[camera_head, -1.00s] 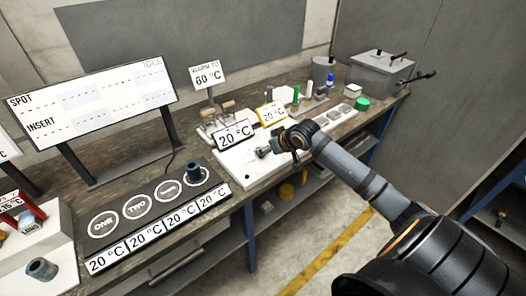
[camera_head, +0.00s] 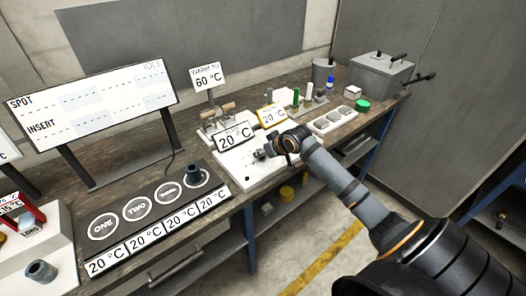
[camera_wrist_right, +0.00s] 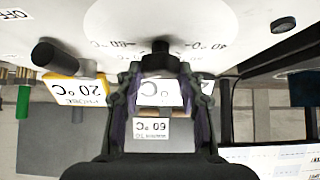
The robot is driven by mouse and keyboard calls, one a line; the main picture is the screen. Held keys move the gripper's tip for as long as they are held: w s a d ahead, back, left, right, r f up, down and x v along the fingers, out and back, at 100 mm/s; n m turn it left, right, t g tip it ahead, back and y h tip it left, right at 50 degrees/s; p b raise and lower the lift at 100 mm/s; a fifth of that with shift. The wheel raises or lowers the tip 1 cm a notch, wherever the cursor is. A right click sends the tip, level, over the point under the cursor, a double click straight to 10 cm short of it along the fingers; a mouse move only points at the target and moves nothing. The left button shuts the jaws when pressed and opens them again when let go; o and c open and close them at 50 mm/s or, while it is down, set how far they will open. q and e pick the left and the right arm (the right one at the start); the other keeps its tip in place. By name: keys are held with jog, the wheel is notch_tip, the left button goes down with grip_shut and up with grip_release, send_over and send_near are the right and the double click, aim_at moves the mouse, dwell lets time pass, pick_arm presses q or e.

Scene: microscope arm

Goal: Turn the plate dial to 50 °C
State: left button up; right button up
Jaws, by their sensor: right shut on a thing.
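The white plate unit (camera_head: 250,172) sits on the bench, with a 20 °C sign (camera_head: 233,137) standing at its back. In the upside-down right wrist view its pale dial face (camera_wrist_right: 160,18) carries temperature marks; 60 °C is on the left, and one on the right is only partly readable. A dark knob (camera_wrist_right: 160,46) stands at the dial's middle. My right gripper (camera_wrist_right: 160,66) is closed around this knob; it also shows over the plate in the head view (camera_head: 266,153). The fingers and the small scale hide the pointer's exact setting. My left gripper is not in view.
A "warm to 60 °C" sign (camera_head: 207,77) stands behind the plate. A yellow-framed 20 °C sign (camera_head: 271,115) is close on the right. A dark mat (camera_head: 152,181) with numbered circles and a dark cup (camera_head: 194,174) lie left. A grey box (camera_head: 381,75) stands far right.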

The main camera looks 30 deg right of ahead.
jog(key=shift+d+n+y, duration=0.1)
jog(key=shift+n+y, duration=0.2)
jog(key=shift+n, duration=0.1)
jog(key=shift+d+n+y, duration=0.1)
jog(key=shift+n+y, duration=0.7)
jog(key=shift+n, duration=0.2)
jog(key=n+y+b, duration=0.1)
jog(key=n+g+b, duration=0.1)
jog(key=shift+w+d+f+n+y, duration=0.1)
jog(key=shift+w+f+n+y, duration=0.05)
jog(key=shift+n+y, duration=0.2)
jog(key=n+g+y+b, duration=0.1)
jog(key=n+b, duration=0.1)
jog(key=n+g+y+b, duration=0.1)
jog(key=n+g+b, duration=0.1)
jog(key=n+b, duration=0.1)
jog(key=n+g+y+b, duration=0.2)
jog(key=n, duration=0.1)
jog(key=shift+w+d+b, duration=0.15)
jog(key=shift+w+b, duration=0.2)
jog(key=shift+b, duration=0.05)
jog(key=shift+n+g+y+b, duration=0.25)
jog(key=shift+n+g+b, duration=1)
jog(key=shift+n, duration=0.2)
jog(key=shift+r, duration=0.2)
jog(key=shift+d, duration=0.1)
